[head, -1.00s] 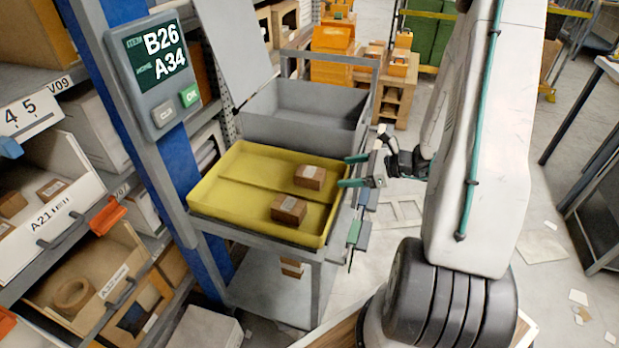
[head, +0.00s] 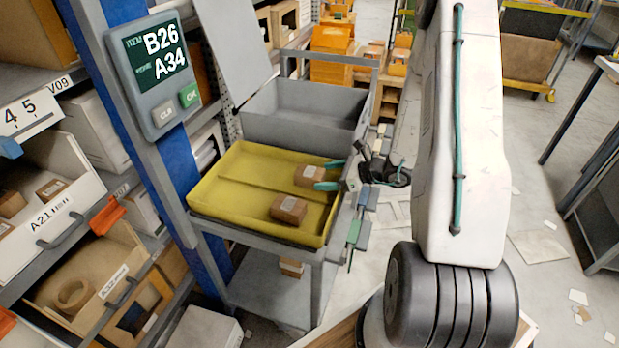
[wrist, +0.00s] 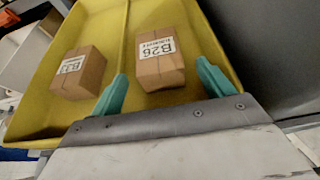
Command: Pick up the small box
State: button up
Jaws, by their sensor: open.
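Two small brown boxes lie in a yellow tray (head: 225,205) on a grey cart. The far box (head: 309,177) also shows in the wrist view (wrist: 158,62), where its white label reads B26. The near box (head: 289,209) shows at the left in the wrist view (wrist: 78,74); its label is not readable. My gripper (head: 332,174) is open, with its teal fingers at the tray's right side, by the far box. In the wrist view the gripper's fingertips (wrist: 161,78) point toward the B26 box, one on each side of its near end. I cannot tell whether they touch it.
A grey bin (head: 300,115) stands behind the yellow tray. A blue post with a display (head: 160,58) reading B26 and A34 is to the left, beside shelf drawers (head: 50,215). A grey table (head: 600,190) stands at the right.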

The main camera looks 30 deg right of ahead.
jog(key=c, duration=1.2)
jog(key=shift+r, duration=0.1)
notch_tip(320, 180, up, 10)
jog(key=shift+f, duration=0.1)
